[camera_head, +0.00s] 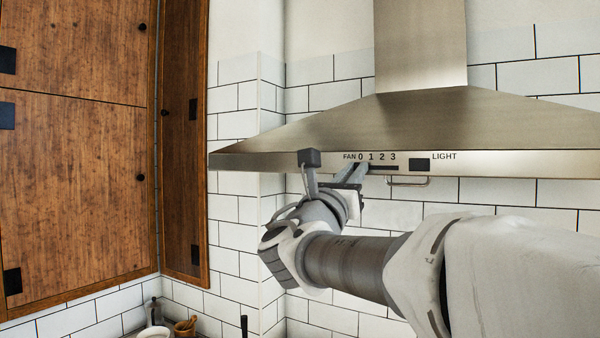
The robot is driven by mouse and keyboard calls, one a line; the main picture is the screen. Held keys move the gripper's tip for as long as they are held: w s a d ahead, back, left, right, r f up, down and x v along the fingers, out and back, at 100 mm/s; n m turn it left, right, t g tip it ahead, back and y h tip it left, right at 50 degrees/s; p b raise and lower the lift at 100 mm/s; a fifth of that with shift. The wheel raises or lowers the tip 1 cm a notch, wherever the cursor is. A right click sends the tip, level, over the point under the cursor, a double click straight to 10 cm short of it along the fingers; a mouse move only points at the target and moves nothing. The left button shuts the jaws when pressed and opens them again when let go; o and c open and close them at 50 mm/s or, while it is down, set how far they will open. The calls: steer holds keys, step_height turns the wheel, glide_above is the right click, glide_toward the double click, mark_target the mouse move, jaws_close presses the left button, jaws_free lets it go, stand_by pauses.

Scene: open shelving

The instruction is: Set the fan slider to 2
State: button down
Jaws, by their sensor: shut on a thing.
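The fan slider track (385,167) is a dark slot in the front panel of the steel range hood (490,163), under the marks 0, 1, 2 and 3. My gripper (357,171) is at the left end of this slot, just below the 0. Its fingers are closed on the slider knob, which they hide. The slot lies bare under about 1 to 3. The knob's exact setting cannot be read, but the fingers are nearest the 0.
The light switch (419,165) is a dark square right of the slot, beside the word LIGHT. A thin metal rail (408,183) hangs below the hood's edge. Wooden cabinets (80,150) stand at left. White tiled wall (480,190) is behind.

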mark_target(382, 163)
stand_by(0.3)
steer(key=s+d+b, duration=0.1)
steer(key=s+d, duration=0.1)
steer(key=d, duration=0.1)
steer(key=shift+f+b, duration=0.15)
steer(key=shift+b, duration=0.25)
steer(key=shift+s+d, duration=0.15)
steer(key=shift+d, duration=0.1)
steer(key=shift+a, duration=0.1)
steer(key=c, duration=0.9)
jaws_free()
steer(key=b+v, duration=0.3)
steer(key=v, duration=1.4)
steer(key=shift+s+a+b, duration=0.1)
steer(key=shift+s+b, duration=0.05)
steer(key=shift+b, duration=0.2)
